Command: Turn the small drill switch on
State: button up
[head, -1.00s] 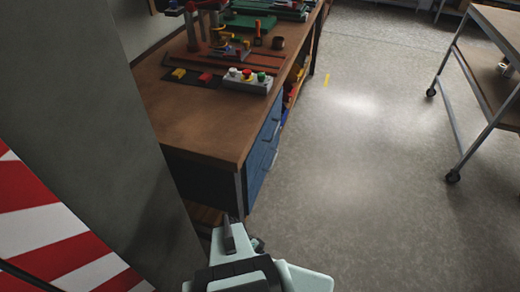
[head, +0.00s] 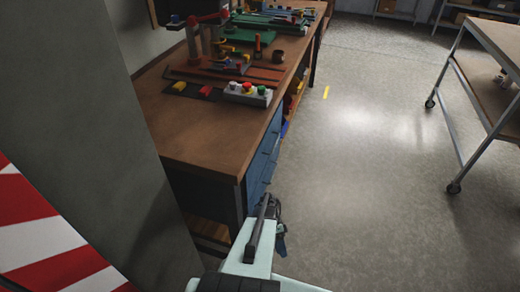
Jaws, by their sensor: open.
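A small drill-like machine with a red and grey column (head: 208,42) stands on the wooden workbench (head: 195,130), upper left of centre. In front of it is a dark pad with a yellow and a red piece (head: 192,90).
A grey pillar (head: 90,120) with a red-and-white striped panel (head: 45,235) stands close on the left. Blue drawers (head: 262,160) are under the bench. Green boards and small parts crowd the bench's far end. A wheeled cart (head: 485,85) stands right. The floor (head: 360,190) between is clear.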

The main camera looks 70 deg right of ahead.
jog(key=d+r+n+t+h, duration=0.15)
jog(key=d+r, duration=0.25)
jog(key=d, duration=0.9)
jog(key=d+r+n+t+h, duration=0.1)
jog(key=d+r+t+h, duration=0.3)
jog(key=d, duration=0.9)
jog(key=s+d+r+n+g+h, duration=0.1)
jog(key=d+r+h, duration=0.1)
jog(key=d+r, duration=1.2)
notch_tip(320, 180, up, 44)
jog(key=m+g+h, duration=0.2)
jog(key=h, duration=0.2)
send_over(261, 87)
jog(key=w+a, duration=0.4)
jog(key=shift+t, duration=0.25)
jog(key=x, duration=1.2)
jog(key=shift+s+d+f, duration=0.1)
jog(key=shift+s+f, duration=0.15)
jog(key=shift+f, duration=0.05)
